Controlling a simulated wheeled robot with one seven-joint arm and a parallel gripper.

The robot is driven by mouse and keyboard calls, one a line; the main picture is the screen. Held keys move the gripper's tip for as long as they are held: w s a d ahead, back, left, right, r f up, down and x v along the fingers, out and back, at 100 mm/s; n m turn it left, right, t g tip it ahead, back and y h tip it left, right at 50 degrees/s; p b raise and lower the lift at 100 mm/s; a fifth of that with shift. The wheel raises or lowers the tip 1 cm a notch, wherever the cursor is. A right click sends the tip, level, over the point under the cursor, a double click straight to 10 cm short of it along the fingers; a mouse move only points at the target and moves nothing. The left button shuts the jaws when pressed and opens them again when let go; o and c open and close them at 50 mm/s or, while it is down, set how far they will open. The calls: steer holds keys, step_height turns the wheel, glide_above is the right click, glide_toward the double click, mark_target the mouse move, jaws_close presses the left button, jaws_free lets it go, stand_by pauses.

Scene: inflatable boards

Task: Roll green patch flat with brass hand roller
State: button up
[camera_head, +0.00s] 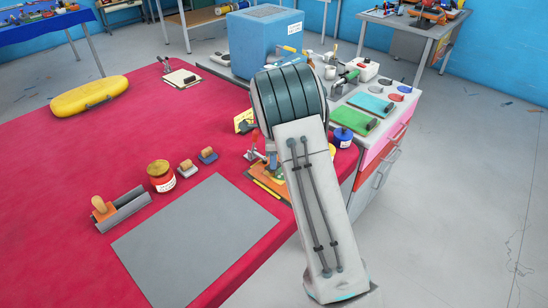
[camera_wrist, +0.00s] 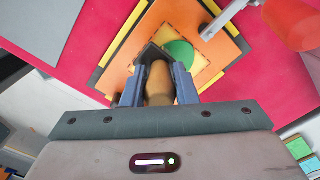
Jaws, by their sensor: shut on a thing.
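The green patch (camera_wrist: 181,53) is round and lies on a yellow square on an orange board (camera_wrist: 212,22) in the wrist view. My gripper (camera_wrist: 158,74) is shut on the wooden handle of the hand roller (camera_wrist: 159,88), which points toward the patch. A dark part shows beyond the handle beside the patch's left edge; I cannot tell whether it touches. The roller's brass part is not clearly visible. In the head view my arm covers most of the board (camera_head: 262,178), and the patch and roller cannot be made out.
A clamp with an orange-red handle (camera_wrist: 290,24) stands close to the right of the board. A blue box (camera_head: 262,42) stands behind.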

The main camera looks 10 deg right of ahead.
steer(key=shift+w+d+p, duration=0.2)
steer(key=shift+w+d, duration=0.5)
steer(key=shift+d, duration=0.25)
steer(key=shift+w+d+p, duration=0.2)
steer(key=shift+w+d, duration=0.5)
steer(key=shift+d, duration=0.25)
steer(key=shift+s+a, duration=0.75)
steer(key=shift+a, duration=0.25)
steer(key=shift+s+a, duration=0.7)
steer(key=shift+a, duration=0.3)
steer(key=shift+r+p, duration=2.2)
steer(key=shift+r, duration=1.35)
steer(key=shift+f, duration=0.15)
steer(key=shift+s+d+f+b, duration=0.25)
steer(key=shift+f+b, duration=0.45)
steer(key=shift+f, duration=0.25)
steer(key=shift+s+d+f+b, duration=0.15)
steer(key=shift+s+f+b, duration=0.15)
steer(key=shift+f+b, duration=0.5)
steer(key=shift+s+d+f+b, duration=0.25)
steer(key=shift+f+b, duration=0.35)
steer(key=shift+f, duration=0.45)
